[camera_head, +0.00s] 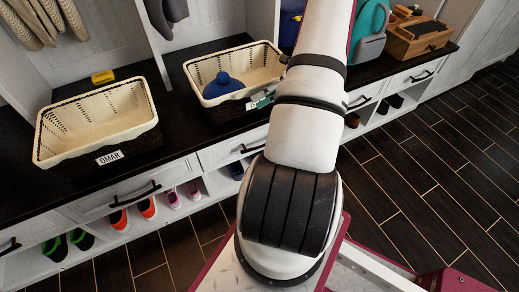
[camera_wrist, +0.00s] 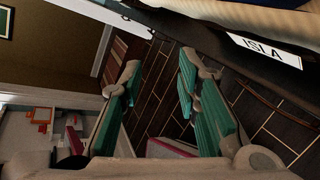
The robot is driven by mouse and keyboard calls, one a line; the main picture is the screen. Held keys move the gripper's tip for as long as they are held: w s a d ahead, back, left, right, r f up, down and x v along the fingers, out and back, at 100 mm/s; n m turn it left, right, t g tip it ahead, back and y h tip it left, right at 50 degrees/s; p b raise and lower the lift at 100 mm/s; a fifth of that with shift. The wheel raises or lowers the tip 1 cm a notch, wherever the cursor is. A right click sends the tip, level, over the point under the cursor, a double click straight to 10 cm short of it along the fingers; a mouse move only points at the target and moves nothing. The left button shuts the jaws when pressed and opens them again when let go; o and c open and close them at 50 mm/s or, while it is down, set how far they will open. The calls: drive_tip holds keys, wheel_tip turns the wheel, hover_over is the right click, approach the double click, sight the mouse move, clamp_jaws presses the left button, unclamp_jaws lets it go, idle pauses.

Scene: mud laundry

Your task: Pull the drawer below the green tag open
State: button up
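The ISLA label (camera_wrist: 266,49) shows at the upper right there, beyond the right finger. I cannot make out the green tag in that view.
A basket labelled OMAR (camera_head: 98,120) stands left on the dark bench top (camera_head: 180,112). A yellow item (camera_head: 103,77) lies behind it. Shoes (camera_head: 147,208) sit in cubbies under the drawers. A wooden box (camera_head: 418,38) stands far right. The plank floor (camera_head: 430,170) right is clear.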

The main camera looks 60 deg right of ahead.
drive_tip(key=s+d+f+m+t+h+b, duration=0.2)
drive_tip(key=s+f+m, duration=0.25)
drive_tip(key=f, duration=0.35)
drive_tip(key=s+d+f+m+t+h+b, duration=0.1)
drive_tip(key=s+f+m+t+h+b, duration=0.25)
drive_tip(key=f, duration=0.55)
drive_tip(key=s+d+f+m+t+b, duration=0.1)
drive_tip(key=s+d+f+m+t, duration=0.1)
drive_tip(key=s+f+m, duration=0.5)
drive_tip(key=shift+n, duration=0.5)
drive_tip(key=x, duration=0.5)
drive_tip(key=b+x, duration=0.1)
drive_tip(key=x, duration=0.4)
drive_tip(key=f+b+x, duration=0.1)
drive_tip(key=x, duration=0.5)
drive_tip(key=shift+d, duration=0.4)
clamp_jaws()
